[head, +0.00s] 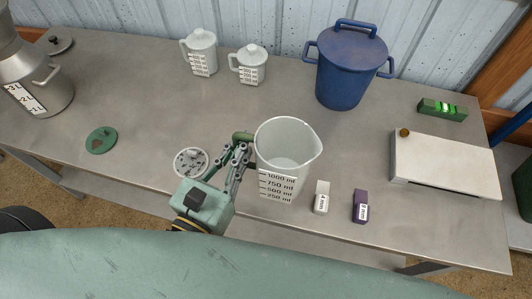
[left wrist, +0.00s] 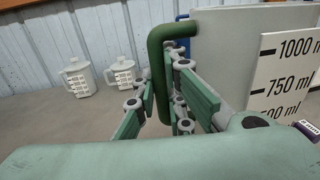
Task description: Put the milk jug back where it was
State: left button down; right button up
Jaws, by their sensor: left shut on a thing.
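The milk jug (head: 287,160) is a large white open jug with a spout on the right and a scale up to 1000 ml. It stands upright near the table's front edge; I cannot tell whether its base touches the top. My left gripper (head: 240,153) is shut on its green handle, on the jug's left side. The left wrist view shows the handle (left wrist: 156,50) running down between the fingers, with the jug's wall (left wrist: 225,60) just to the right. The jug's inside looks empty. My right gripper is not in view.
The grey metal table (head: 150,110) has two small lidded jugs (head: 202,55) and a blue pot (head: 345,70) at the back. A perforated white disc (head: 191,162) lies left of the gripper. White (head: 321,198) and purple (head: 360,206) blocks stand close right of the jug. A white box (head: 445,165) is farther right.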

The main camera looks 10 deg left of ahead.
pick_arm(q)
jog(key=shift+w+a+f+b, duration=0.3)
jog(key=shift+w+a+f, duration=0.7)
jog(key=shift+w+f, duration=0.7)
jog(key=shift+w+a+f+b, duration=0.35)
jog(key=shift+w+a+f, duration=0.7)
jog(key=shift+w+f, duration=0.7)
jog(key=shift+w+a+f+b, duration=0.3)
jog(key=shift+w+a+f, duration=0.9)
jog(key=shift+f, duration=0.8)
jog(key=shift+w+d+f, duration=0.1)
jog(key=shift+w+d, duration=0.05)
jog(key=c, duration=2.3)
grip_release()
jog(key=o, duration=0.5)
